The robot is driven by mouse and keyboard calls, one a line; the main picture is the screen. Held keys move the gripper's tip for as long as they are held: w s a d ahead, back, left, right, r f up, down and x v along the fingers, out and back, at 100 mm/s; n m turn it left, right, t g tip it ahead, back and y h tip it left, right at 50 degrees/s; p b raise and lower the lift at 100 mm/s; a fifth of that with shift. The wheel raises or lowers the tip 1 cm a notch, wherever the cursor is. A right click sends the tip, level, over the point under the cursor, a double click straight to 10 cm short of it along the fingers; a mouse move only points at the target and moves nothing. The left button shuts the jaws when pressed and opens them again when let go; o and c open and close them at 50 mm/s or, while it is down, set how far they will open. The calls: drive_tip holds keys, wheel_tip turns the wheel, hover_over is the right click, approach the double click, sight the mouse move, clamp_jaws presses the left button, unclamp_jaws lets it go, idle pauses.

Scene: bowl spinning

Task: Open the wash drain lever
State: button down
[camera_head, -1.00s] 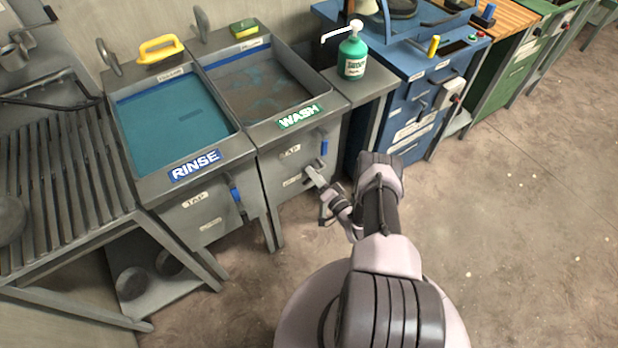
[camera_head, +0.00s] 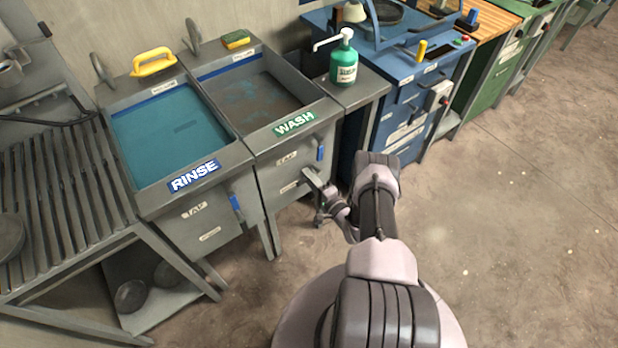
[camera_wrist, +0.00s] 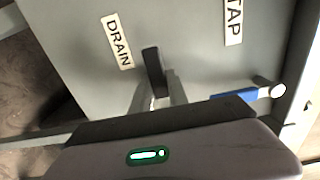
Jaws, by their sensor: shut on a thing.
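The wash basin (camera_head: 262,88) is the grey tub with the green WASH sign (camera_head: 295,123). On its front, the DRAIN label (camera_wrist: 117,42) shows in the wrist view, with the dark drain lever (camera_wrist: 152,68) beside it. My gripper (camera_wrist: 157,92) has its fingers on either side of the lever's near end and is shut on it. In the head view my gripper (camera_head: 312,178) is at the basin's lower front, and the lever is too small to make out there. The basin floor is dark grey with teal patches.
The blue wash tap lever (camera_wrist: 235,95) is close to my gripper. The rinse basin (camera_head: 166,132), holding teal liquid, stands to the left, with its blue tap lever (camera_head: 236,204). A soap bottle (camera_head: 344,62) stands to the right. The floor (camera_head: 500,220) at right is clear.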

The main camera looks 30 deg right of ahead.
idle(0.4)
drive_tip(key=c, duration=1.3)
unclamp_jaws()
drive_tip(key=s+p, duration=0.1)
drive_tip(key=s, duration=0.4)
drive_tip(key=s+p, duration=0.1)
drive_tip(key=s, duration=0.5)
drive_tip(key=s+p, duration=0.2)
drive_tip(key=s, duration=0.4)
drive_tip(key=shift+s+d, duration=0.25)
